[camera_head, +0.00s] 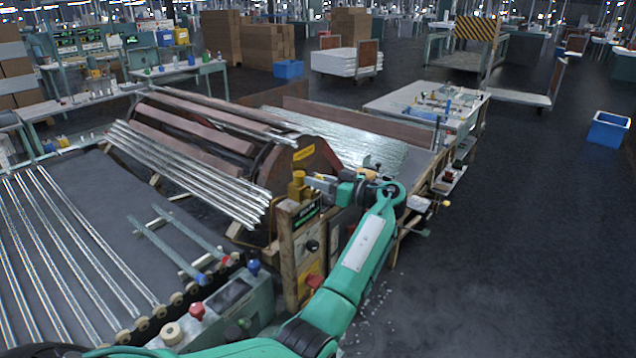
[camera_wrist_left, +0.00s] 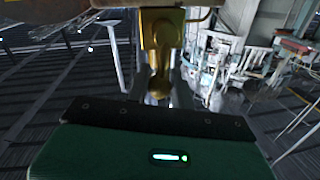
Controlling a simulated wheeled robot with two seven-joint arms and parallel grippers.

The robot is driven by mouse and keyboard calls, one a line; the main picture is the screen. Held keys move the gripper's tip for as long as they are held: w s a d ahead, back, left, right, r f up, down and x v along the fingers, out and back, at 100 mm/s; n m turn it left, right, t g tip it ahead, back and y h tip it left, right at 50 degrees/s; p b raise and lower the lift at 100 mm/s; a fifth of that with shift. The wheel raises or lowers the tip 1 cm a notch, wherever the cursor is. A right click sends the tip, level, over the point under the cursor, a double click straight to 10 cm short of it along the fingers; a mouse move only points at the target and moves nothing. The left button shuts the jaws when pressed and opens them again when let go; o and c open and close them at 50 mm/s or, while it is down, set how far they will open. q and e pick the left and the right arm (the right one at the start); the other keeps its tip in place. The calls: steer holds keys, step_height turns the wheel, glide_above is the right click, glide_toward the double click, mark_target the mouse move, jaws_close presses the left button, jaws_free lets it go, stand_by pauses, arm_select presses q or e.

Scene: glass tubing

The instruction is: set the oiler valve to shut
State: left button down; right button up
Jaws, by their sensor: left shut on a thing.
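The oiler valve is a brass-yellow fitting (camera_head: 297,187) on top of a worn control post with a dark label, near the middle of the head view. In the left wrist view its brass body (camera_wrist_left: 161,32) hangs down between my fingers and ends in a rounded knob. My left gripper (camera_head: 312,182) reaches it from the right. In the left wrist view the two grey fingers of the left gripper (camera_wrist_left: 158,85) are closed on the knob's sides. The valve's handle angle is hard to read. My right gripper is not in view.
The control post (camera_head: 300,255) carries a black knob and a red button. A drum rack with glass tubes (camera_head: 190,170) stands to the left and behind. A roller conveyor (camera_head: 100,255) fills the left. A worktable (camera_head: 400,100) stands behind right.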

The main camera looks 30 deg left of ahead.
arm_select(q)
steer(key=shift+w+f+m+b, duration=0.3)
steer(key=shift+w+m+b, duration=0.1)
steer(key=shift+m+b, duration=0.55)
steer(key=w+f+m+t+b, duration=0.1)
steer(key=m, duration=0.4)
steer(key=w+f+m+y+b, duration=0.1)
steer(key=m, duration=0.4)
steer(key=w+f+m+t+b, duration=0.1)
steer(key=f+m, duration=0.1)
steer(key=m, duration=0.3)
steer(key=shift+d+m+t+y+b, duration=0.15)
steer(key=shift+m+t+y+b, duration=0.15)
steer(key=shift+y+b, duration=0.1)
steer(key=c, duration=1.2)
jaws_free()
steer(key=shift+c, duration=0.2)
